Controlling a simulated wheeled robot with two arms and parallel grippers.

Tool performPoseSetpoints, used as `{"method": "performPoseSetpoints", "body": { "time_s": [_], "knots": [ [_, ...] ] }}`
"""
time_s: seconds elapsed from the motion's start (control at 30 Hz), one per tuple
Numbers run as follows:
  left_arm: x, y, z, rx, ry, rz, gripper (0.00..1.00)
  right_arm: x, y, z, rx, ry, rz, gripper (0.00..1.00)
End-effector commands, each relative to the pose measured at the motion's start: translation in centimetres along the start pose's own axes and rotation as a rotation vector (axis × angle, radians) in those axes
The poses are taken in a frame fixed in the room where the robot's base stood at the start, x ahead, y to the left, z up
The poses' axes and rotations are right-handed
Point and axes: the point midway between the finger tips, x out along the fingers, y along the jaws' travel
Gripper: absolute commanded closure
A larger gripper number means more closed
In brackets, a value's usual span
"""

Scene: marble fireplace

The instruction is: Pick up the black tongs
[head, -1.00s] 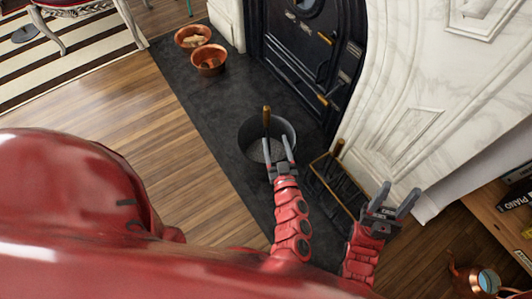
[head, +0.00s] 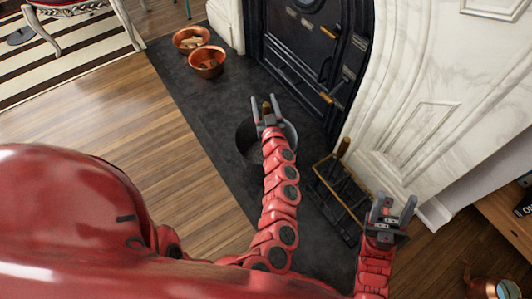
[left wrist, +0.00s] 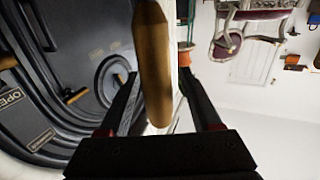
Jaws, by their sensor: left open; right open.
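A brown wooden handle (left wrist: 152,60) stands between the fingers of my left gripper (left wrist: 155,105) in the left wrist view. In the head view the tip of this handle (head: 266,104) shows between the fingertips of my left gripper (head: 267,106), above the dark bucket (head: 243,139). The gripper is open around the handle. What the handle belongs to is hidden by my arm and gripper, so I cannot confirm it is the black tongs. My right gripper (head: 394,206) is open and empty at the lower right, beside the marble surround.
A black rack with a brass rail (head: 325,191) stands on the dark hearth (head: 208,105) between my arms. Two copper bowls (head: 206,62) sit at the hearth's far end. The black stove door (head: 305,50) and white marble (head: 425,110) bound the right side.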

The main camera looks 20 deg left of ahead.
Motion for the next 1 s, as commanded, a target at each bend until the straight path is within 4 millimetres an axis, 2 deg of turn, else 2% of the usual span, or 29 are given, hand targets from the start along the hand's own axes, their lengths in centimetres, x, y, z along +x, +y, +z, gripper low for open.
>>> {"method": "performPoseSetpoints", "body": {
  "time_s": [0.23,0.5,0.6,1.0],
  "knots": [
    [0.15,0.08,-0.07,-0.001,-0.001,0.002,0.37,0.0,-0.03,0.05,0.001,-0.002,-0.002,0.5],
    [0.13,0.08,-0.06,-0.001,-0.001,0.002,0.85,-0.02,-0.01,0.07,0.001,-0.003,-0.001,0.5],
    [0.13,0.08,-0.05,-0.001,-0.001,0.002,1.0,-0.01,-0.01,0.07,0.001,-0.003,-0.001,0.5],
    [0.12,0.08,-0.04,-0.001,-0.001,0.002,1.0,-0.02,-0.01,0.08,0.001,-0.003,-0.001,0.5]
  ]
}}
